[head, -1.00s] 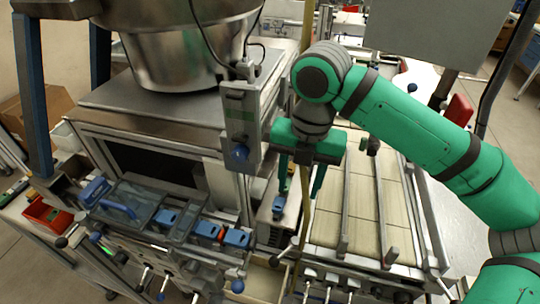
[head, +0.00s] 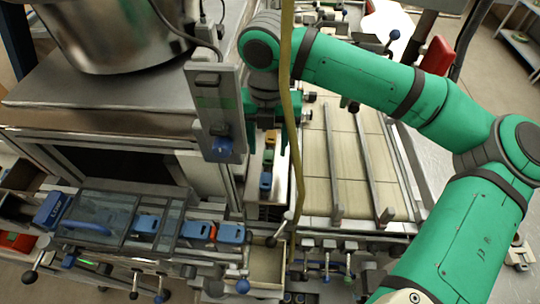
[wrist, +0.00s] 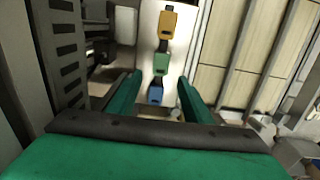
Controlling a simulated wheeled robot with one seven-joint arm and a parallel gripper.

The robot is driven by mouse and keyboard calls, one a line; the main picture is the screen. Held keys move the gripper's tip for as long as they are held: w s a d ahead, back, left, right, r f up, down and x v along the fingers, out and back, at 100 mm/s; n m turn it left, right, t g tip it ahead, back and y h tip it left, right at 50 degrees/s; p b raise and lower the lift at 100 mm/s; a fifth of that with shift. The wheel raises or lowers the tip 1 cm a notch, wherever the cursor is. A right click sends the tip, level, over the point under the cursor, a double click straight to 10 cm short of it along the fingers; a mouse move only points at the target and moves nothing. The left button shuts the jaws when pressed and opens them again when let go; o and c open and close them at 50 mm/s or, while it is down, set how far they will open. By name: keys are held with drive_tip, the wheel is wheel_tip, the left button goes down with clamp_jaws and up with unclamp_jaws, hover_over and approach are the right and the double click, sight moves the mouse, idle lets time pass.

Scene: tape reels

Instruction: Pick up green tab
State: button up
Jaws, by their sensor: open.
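The green tab (wrist: 161,62) lies in a column between a yellow tab (wrist: 167,24) and a blue tab (wrist: 155,93) on a pale strip in the wrist view. In the head view the green tab (head: 268,157) shows below my gripper, with the blue tab under it in the picture. My gripper (wrist: 158,80) is open and empty. Its two green fingers stand to either side of the strip, with the blue tab nearest between them and the green tab a little beyond.
A grey machine column (head: 213,110) stands close left of my gripper. A tan cable (head: 287,60) hangs in front of my arm. A belt conveyor (head: 340,160) with rails lies to the right. More blue blocks (head: 230,232) sit in the tape track at front.

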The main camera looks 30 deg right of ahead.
sight(267, 159)
drive_tip(key=shift+w+d+f, duration=0.1)
drive_tip(key=shift+f, duration=1.05)
drive_tip(key=shift+w+d+f, duration=0.1)
drive_tip(key=shift+f, duration=1.05)
drive_tip(key=shift+w, duration=0.2)
drive_tip(key=c, duration=1.1)
drive_tip(key=shift+s+d, duration=0.25)
drive_tip(key=shift+w+a, duration=0.15)
drive_tip(key=shift+a, duration=0.2)
drive_tip(key=shift+a+r, duration=0.1)
drive_tip(key=shift+r, duration=0.7)
drive_tip(key=s+a+r, duration=0.1)
drive_tip(key=s+r, duration=1)
drive_tip(key=s, duration=0.3)
drive_tip(key=shift+a+r, duration=0.2)
drive_tip(key=shift+r, duration=0.05)
